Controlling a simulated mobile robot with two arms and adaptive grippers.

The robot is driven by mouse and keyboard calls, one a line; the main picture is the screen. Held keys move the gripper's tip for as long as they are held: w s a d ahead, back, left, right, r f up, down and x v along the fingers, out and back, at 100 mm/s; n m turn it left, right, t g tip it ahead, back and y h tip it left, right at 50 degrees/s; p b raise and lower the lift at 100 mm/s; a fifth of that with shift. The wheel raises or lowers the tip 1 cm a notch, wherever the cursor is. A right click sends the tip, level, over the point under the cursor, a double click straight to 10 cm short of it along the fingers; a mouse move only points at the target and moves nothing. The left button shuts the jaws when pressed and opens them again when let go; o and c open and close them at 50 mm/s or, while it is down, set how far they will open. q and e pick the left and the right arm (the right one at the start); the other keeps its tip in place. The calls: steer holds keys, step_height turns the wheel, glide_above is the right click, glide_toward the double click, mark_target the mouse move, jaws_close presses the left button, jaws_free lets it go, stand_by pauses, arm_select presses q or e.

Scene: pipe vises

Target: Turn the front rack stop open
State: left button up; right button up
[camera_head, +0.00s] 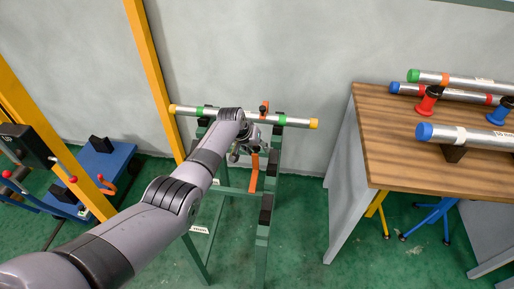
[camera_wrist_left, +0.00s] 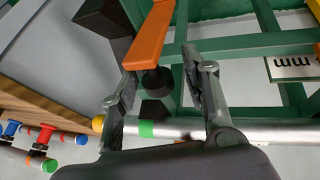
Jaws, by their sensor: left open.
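A green rack (camera_head: 264,222) stands in the middle of the head view. A silver pipe (camera_head: 296,122) with yellow ends and green bands lies across its far part. The front rack stop (camera_head: 254,173) is an orange lever on the rack, nearer to me than the pipe. A second orange stop (camera_head: 264,107) is beyond the pipe. My left gripper (camera_head: 247,147) is above the rack, close to the front stop. In the left wrist view its fingers (camera_wrist_left: 160,66) are open, with the orange lever (camera_wrist_left: 149,36) and its dark pivot between them. I cannot tell whether they touch.
A wooden-topped table (camera_head: 383,142) on the right holds several pipes and a red stand (camera_head: 429,100). A yellow post (camera_head: 153,75) rises behind the rack. A blue bench (camera_head: 104,163) with dark blocks is on the left. Green floor is clear between rack and table.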

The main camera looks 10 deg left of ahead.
arm_select(q)
steer(key=shift+r, duration=0.1)
steer(key=v, duration=1.1)
steer(key=shift+s+r, duration=0.25)
steer(key=shift+r, duration=0.1)
